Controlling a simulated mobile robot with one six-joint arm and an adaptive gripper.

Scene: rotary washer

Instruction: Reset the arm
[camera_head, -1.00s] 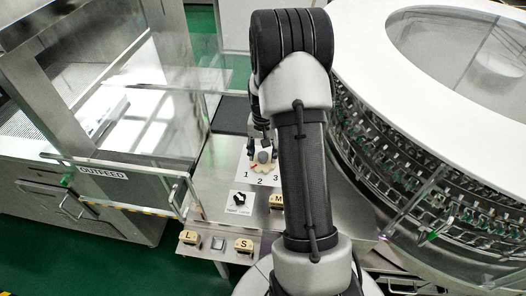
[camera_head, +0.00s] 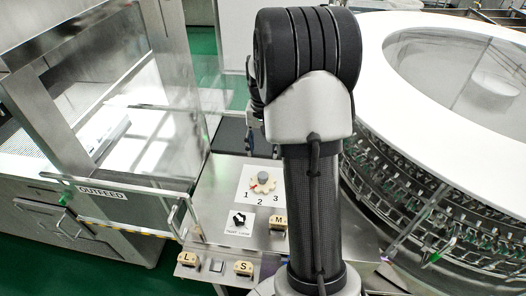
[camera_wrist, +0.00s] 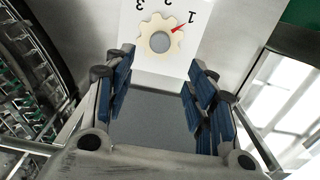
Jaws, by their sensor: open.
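My gripper (camera_wrist: 161,88) is open and empty in the wrist view, with its blue-padded fingers spread apart. In the head view, my arm hides most of it; only a part shows beside the arm, beyond the dial. The cream scalloped dial (camera_head: 263,182) with a grey centre sits on a white plate marked 1, 2 and 3. In the wrist view, the dial (camera_wrist: 160,41) lies beyond the fingertips and apart from them. Its red pointer is toward the 1.
A black knob (camera_head: 238,221) and blocks marked M (camera_head: 279,222), S (camera_head: 243,268) and L (camera_head: 187,259) are on the panel. The round washer (camera_head: 430,130) stands at right. The clear-walled OUTFEED station (camera_head: 102,192) stands at left.

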